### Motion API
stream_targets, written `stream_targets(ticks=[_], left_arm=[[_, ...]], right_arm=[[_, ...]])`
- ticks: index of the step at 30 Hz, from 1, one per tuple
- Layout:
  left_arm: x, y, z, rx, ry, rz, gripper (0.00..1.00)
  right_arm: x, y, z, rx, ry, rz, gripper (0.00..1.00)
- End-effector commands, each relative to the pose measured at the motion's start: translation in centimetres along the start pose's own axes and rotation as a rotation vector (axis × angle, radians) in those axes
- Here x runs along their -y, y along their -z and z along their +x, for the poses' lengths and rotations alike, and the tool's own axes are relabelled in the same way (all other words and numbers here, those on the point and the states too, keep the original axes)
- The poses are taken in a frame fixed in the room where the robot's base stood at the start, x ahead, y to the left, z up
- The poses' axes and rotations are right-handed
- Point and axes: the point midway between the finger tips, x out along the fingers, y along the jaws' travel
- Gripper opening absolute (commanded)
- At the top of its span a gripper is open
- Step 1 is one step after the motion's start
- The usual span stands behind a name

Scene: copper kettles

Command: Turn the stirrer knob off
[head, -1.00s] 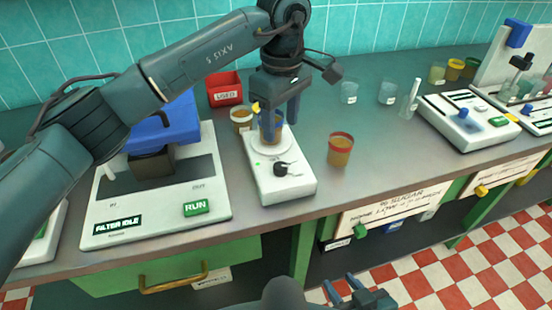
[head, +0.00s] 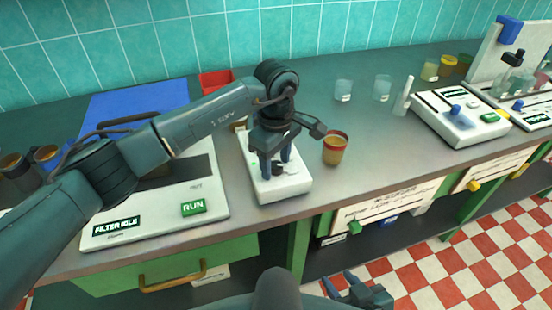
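The stirrer (head: 289,190) is a white box near the front edge of the bench. Its dark knob (head: 277,168) shows on top, between the two fingers of my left gripper (head: 276,166). The gripper points down, with one finger on either side of the knob. I cannot tell whether the fingers touch it. The back of the stirrer, with its plate, is mostly hidden behind the gripper. My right gripper (head: 343,285) is low at the bottom of the view, in front of the bench, with its fingers apart and empty.
An amber cup with a red rim (head: 335,148) stands close to the right of the stirrer. A filter machine with a green RUN button (head: 194,207) is on the left. A red bin (head: 216,79) and clear cups (head: 343,90) stand behind. More white devices (head: 460,120) stand at right.

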Motion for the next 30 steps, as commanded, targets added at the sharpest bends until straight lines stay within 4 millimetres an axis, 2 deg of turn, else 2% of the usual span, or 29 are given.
stream_targets(ticks=[2,15,23,30], left_arm=[[0.00,-0.02,-0.02,0.000,0.000,0.000,0.42],[0.00,-0.02,-0.05,0.001,0.000,0.000,0.06],[0.00,-0.02,0.01,0.001,0.000,-0.026,0.06],[0.00,0.02,0.14,-0.001,-0.001,-0.146,0.06]], right_arm=[[-0.01,0.04,0.03,-0.001,0.000,-0.001,0.36],[-0.07,-0.02,0.01,0.001,0.003,-0.009,0.36],[-0.04,-0.23,0.15,0.000,0.004,-0.009,0.36],[0.23,-0.55,0.56,-0.012,0.012,-0.011,0.36]])
